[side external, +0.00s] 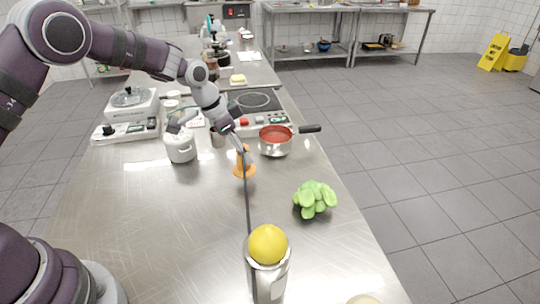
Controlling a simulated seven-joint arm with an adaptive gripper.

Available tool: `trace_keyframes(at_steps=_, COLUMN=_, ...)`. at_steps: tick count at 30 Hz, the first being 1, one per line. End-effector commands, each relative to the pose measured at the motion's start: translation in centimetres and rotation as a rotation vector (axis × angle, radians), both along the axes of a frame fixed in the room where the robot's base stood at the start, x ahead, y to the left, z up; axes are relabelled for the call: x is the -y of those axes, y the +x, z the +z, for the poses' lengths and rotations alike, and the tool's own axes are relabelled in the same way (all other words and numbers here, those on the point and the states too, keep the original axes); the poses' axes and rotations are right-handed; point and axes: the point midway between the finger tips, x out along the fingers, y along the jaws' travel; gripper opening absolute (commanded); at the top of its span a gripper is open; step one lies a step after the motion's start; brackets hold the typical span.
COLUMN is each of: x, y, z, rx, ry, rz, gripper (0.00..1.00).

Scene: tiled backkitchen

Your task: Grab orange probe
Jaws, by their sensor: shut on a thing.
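An orange thing (244,168), which I take to be the orange probe, is on the steel counter near its middle. It has a narrow upright part and a wider lower part. My gripper (241,149) reaches down to it from the upper left. Its fingers are shut on the narrow upper part, which they partly hide. A thin dark line or rod runs from the orange thing toward the front of the counter; I cannot tell if it belongs to it. I cannot tell whether the orange thing touches the counter.
A saucepan (275,147) with red contents stands close at the right. A white lidded pot (181,147) and a metal cup (217,139) are at the left. Green leaves (314,198) and a metal container (268,278) topped with a yellow ball are nearer.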

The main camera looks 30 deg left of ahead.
Motion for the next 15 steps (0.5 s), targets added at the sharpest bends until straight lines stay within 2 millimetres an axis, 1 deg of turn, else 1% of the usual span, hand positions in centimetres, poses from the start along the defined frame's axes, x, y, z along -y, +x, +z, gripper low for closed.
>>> trace_keyframes(at_steps=1, x=0.0, y=0.0, z=0.0, rx=0.0, ry=0.0, rz=0.0, gripper=0.05)
trace_keyframes(at_steps=2, x=0.0, y=0.0, z=0.0, rx=0.0, ry=0.0, rz=0.0, gripper=0.01)
trace_keyframes(at_steps=3, x=0.0, y=0.0, z=0.0, rx=0.0, ry=0.0, rz=0.0, gripper=0.0)
trace_keyframes(at_steps=11, x=0.0, y=0.0, z=0.1, rx=0.001, ry=-0.001, rz=0.0, gripper=0.0)
trace_keyframes(at_steps=15, x=0.0, y=0.1, z=1.0, rx=0.002, ry=0.0, rz=0.0, gripper=0.0)
